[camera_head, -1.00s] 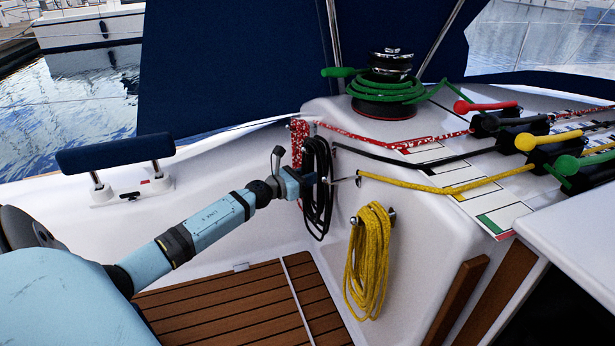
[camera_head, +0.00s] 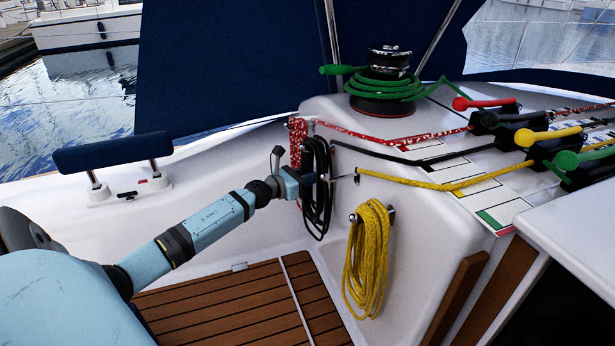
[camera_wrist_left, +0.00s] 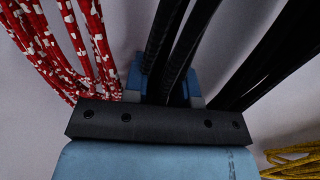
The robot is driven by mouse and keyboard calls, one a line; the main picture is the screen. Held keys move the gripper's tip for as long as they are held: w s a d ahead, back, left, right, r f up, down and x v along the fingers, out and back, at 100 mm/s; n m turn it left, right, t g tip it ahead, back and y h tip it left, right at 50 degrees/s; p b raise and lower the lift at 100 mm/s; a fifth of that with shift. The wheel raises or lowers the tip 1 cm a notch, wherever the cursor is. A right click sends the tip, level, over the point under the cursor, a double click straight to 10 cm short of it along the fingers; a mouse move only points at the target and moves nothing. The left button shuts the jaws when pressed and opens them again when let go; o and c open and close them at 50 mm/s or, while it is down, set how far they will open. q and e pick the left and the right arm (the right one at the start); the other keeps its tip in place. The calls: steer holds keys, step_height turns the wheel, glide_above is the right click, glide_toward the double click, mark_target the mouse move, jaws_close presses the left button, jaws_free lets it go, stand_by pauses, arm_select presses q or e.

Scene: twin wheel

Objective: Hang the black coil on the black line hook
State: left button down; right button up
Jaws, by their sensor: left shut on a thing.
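The black coil (camera_head: 319,212) hangs upright against the white cockpit wall, between the red-and-white coil and the yellow coil. My left gripper (camera_head: 309,186) is at the upper middle of the black coil and shut on it. In the left wrist view, strands of the black coil (camera_wrist_left: 178,50) pass between the fingers of my left gripper (camera_wrist_left: 165,82), and more black strands run to the right. The black line hook is hidden behind the coil and gripper, so I cannot tell if the coil rests on it. My right gripper is not in view.
The red-and-white coil (camera_head: 298,138) hangs close on the left; it also shows in the left wrist view (camera_wrist_left: 75,50). The yellow coil (camera_head: 366,260) hangs on the right. A winch (camera_head: 387,85) with green line stands above. The wooden floor (camera_head: 235,305) is clear.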

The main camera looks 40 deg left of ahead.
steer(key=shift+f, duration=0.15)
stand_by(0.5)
arm_select(q)
steer(key=c, duration=0.8)
jaws_free()
steer(key=shift+c, duration=0.2)
steer(key=shift+f, duration=0.15)
steer(key=v, duration=1.3)
steer(key=shift+s, duration=0.4)
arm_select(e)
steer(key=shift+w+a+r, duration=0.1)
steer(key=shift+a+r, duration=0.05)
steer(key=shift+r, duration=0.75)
